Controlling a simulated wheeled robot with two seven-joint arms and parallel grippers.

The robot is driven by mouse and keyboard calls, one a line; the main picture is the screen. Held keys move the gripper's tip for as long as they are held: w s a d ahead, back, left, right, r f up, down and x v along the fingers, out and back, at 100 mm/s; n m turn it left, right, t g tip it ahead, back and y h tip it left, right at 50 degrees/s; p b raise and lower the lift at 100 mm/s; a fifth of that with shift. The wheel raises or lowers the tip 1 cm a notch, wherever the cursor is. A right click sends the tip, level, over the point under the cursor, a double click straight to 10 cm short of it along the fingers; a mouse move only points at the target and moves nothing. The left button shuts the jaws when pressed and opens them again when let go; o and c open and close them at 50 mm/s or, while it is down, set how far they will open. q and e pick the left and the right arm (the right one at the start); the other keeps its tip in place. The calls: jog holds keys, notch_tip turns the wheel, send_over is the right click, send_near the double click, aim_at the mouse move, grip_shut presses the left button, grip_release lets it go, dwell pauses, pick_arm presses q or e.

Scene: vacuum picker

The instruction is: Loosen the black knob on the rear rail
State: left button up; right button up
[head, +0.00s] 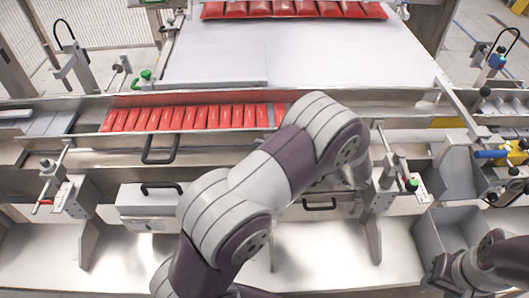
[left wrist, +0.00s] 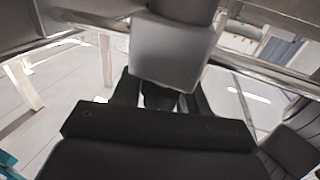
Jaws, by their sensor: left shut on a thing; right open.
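In the left wrist view my left gripper (left wrist: 160,104) has its two dark fingers closed around a small dark piece, the black knob (left wrist: 158,95). The knob sits just under a light grey block (left wrist: 172,52), which hides its upper part. In the head view my left arm reaches over the middle of the machine. Its bent forearm hides the left gripper and the knob there. My right gripper (head: 446,272) is low at the right edge, open and apart from the machine.
Red packets (head: 190,118) lie in a row in the channel, with more on the white plate (head: 300,55) behind. A grey bin (head: 455,232) stands beside the right gripper.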

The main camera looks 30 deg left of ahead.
pick_arm(q)
jog(key=o, duration=1)
jog(key=shift+r, duration=0.2)
jog(key=shift+c, duration=0.2)
jog(key=shift+a+f, duration=0.1)
jog(key=shift+a, duration=0.05)
jog(key=shift+d+f, duration=0.1)
jog(key=shift+d, duration=0.15)
jog(key=b+v, duration=0.1)
jog(key=v, duration=0.6)
